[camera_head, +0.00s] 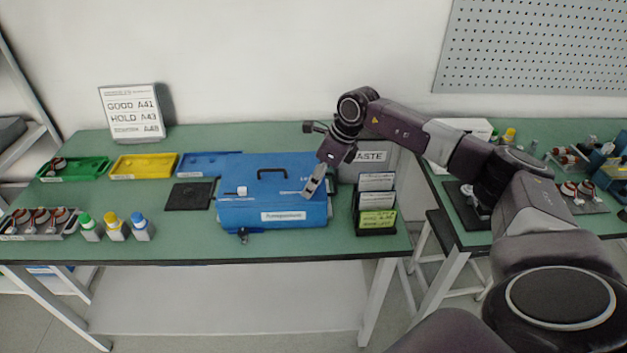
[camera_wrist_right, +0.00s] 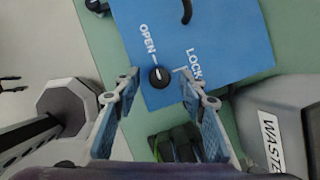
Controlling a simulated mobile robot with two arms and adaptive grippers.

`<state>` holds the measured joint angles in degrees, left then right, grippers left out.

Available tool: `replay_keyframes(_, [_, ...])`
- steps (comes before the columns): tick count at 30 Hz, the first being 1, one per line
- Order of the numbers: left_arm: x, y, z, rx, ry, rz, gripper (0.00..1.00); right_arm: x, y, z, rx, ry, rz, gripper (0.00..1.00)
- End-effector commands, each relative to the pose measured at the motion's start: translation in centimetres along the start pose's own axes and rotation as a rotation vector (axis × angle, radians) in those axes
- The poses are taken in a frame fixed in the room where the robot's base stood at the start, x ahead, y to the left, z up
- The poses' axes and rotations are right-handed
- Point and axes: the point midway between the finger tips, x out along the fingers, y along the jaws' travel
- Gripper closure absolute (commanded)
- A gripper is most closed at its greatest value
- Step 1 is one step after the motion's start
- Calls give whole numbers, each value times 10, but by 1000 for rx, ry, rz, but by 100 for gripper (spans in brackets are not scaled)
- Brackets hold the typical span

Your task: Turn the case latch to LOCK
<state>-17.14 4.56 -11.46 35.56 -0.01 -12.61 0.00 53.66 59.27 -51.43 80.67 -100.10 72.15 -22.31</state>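The blue case (camera_head: 272,212) stands shut on the green table in the head view. The right wrist view shows its blue top (camera_wrist_right: 225,40) with a black round latch knob (camera_wrist_right: 158,76). The word OPEN is printed on one side of the knob and LOCK on the other. The knob's white pointer lies by the OPEN mark. My right gripper (camera_wrist_right: 158,90) is open and empty, its two fingers on either side of the knob's line, apart from it. In the head view, my right gripper (camera_head: 311,190) is over the case's right front corner and hides the latch. My left gripper is not in view.
A card rack (camera_head: 376,205) and the grey WASTE bin (camera_head: 368,168) stand close right of the case. A black mat (camera_head: 188,196) and several capped bottles (camera_head: 115,229) are on its left. Coloured trays (camera_head: 143,165) line the back. The table's front edge is near.

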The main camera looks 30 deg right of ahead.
Motion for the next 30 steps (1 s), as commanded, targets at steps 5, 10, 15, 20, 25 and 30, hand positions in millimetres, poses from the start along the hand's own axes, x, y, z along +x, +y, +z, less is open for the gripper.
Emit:
replay_keyframes(5, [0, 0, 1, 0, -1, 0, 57, 0, 0, 0, 0, 0, 0, 75])
replay_keyframes(10, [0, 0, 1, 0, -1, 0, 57, 0, 0, 0, 0, 0, 0, 93])
replay_keyframes(15, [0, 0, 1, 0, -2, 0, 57, 0, 0, 0, 1, -1, 0, 100])
replay_keyframes(20, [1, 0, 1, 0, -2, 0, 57, 0, 0, 0, 20, -1, -9, 100])
replay_keyframes(25, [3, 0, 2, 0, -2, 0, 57, 0, 1, 0, 81, -2, -35, 100])
replay_keyframes(30, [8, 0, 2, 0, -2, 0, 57, 0, 2, 1, 190, -4, -80, 100])
